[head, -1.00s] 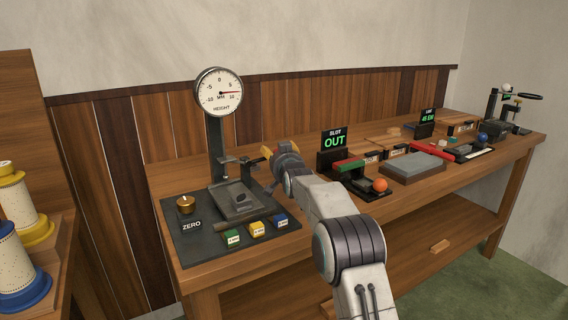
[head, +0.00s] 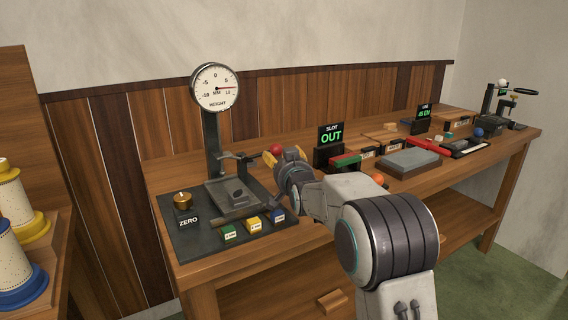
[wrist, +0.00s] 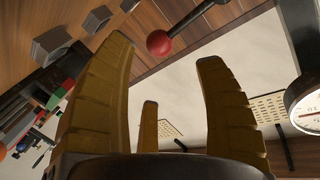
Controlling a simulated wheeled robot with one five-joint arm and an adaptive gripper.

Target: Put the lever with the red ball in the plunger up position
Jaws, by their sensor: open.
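The lever with the red ball (head: 276,150) is on the height gauge stand at the left end of the bench. Its dark rod runs from the ball toward the gauge post. The red ball also shows in the wrist view (wrist: 159,43), beyond and roughly between the yellow fingertips. My gripper (head: 270,157) is beside the ball, with its fingers spread and nothing held. The wrist view shows a gap between the fingers (wrist: 165,58). I cannot tell whether a finger touches the ball. The dial gauge (head: 215,87) has its needle pointing right. The plunger is not clearly made out.
Green, yellow and blue blocks (head: 253,224) and a brass weight (head: 182,201) marked ZERO sit on the dark plate (head: 185,240). The slot display (head: 331,136) reads OUT. A grey block (head: 408,160) and other tools stand farther right. Reels (head: 18,240) stand at far left.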

